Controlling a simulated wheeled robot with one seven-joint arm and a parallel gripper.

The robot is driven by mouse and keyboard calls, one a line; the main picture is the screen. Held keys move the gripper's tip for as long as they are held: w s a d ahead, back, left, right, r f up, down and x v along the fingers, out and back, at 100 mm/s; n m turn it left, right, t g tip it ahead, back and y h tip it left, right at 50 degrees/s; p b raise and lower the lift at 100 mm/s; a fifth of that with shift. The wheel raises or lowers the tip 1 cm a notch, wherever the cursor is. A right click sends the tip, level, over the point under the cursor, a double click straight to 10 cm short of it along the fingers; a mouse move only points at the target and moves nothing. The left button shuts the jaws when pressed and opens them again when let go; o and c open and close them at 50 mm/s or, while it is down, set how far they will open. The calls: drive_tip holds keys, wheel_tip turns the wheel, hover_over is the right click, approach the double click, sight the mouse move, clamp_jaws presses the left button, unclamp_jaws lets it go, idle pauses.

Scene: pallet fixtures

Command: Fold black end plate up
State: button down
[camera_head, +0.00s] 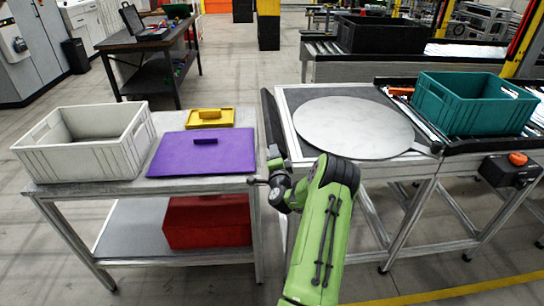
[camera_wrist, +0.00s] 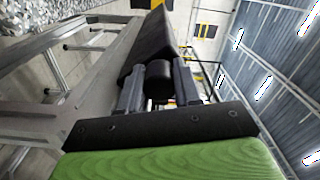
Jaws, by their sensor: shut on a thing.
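The black end plate (camera_head: 271,122) is at the left edge of the grey table that carries a round plate. It looks like a narrow dark strip there, and I cannot tell its exact angle. In the wrist view the black end plate (camera_wrist: 157,40) slants away ahead of the fingers. My gripper (camera_head: 276,163) is at its near end, partly hidden by my green arm. In the wrist view my gripper (camera_wrist: 158,76) has its two grey fingers on either side of a short black cylindrical knob (camera_wrist: 159,88) in front of the plate, shut on it.
The round light plate (camera_head: 354,127) lies flat on the right table, beside a teal crate (camera_head: 470,108) on rollers. A red box (camera_head: 207,222) is below. A narrow gap separates the tables.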

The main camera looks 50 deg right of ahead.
drive_tip(key=m, duration=0.1)
drive_tip(key=s+d+r+m+p, duration=0.1)
drive_tip(key=m, duration=0.1)
drive_tip(key=s+m, duration=0.1)
drive_tip(key=shift+d+r+m, duration=0.15)
drive_tip(key=shift+d+m, duration=0.15)
drive_tip(key=shift+s+d+m+p, duration=0.35)
drive_tip(key=shift+m+p, duration=0.1)
drive_tip(key=shift+m, duration=0.45)
drive_tip(key=shift+s+d+m+p, duration=0.35)
drive_tip(key=shift+m+p, duration=0.1)
drive_tip(key=shift+m, duration=0.45)
drive_tip(key=c, duration=0.8)
unclamp_jaws()
drive_tip(key=shift+a, duration=0.1)
drive_tip(key=shift+b+v, duration=6.05)
drive_tip(key=shift+v, duration=1.8)
